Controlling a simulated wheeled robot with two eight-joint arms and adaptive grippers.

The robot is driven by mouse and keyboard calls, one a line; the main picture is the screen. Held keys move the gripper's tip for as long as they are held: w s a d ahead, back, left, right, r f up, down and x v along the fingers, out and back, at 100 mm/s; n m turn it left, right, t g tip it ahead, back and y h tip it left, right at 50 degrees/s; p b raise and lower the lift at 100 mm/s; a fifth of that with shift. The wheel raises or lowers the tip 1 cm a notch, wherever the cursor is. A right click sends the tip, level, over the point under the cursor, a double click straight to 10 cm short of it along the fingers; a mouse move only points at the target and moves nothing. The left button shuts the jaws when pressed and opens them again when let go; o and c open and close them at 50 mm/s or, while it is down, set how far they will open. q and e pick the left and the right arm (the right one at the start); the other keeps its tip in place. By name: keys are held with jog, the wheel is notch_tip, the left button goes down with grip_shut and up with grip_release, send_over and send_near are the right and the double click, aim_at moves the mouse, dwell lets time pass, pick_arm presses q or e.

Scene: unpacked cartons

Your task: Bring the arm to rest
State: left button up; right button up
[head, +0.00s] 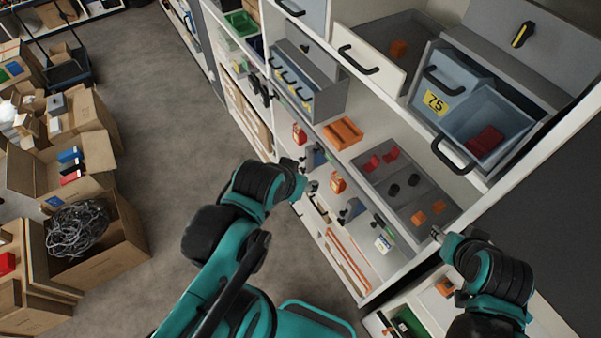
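My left arm, teal and black, reaches up from the bottom of the head view. Its gripper (312,174) is at the front edge of the shelf unit, close to small items there; its fingers are small and I cannot tell whether they are open. My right arm comes in at the lower right. Its gripper (438,234) points left beside the right end of the grey tray (433,188). Its fingers are partly hidden and their state is unclear. I see nothing clearly held by either gripper.
The shelf unit (398,262) holds an orange block (343,132), red and black pieces and several drawers. An open blue-grey drawer (487,113) juts out above the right gripper. Open cartons (105,262) stand at left. The grey floor (150,90) between is clear.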

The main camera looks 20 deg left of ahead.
notch_tip(320, 180, down, 37)
jog(key=b, duration=3.6)
jog(key=shift+b, duration=0.4)
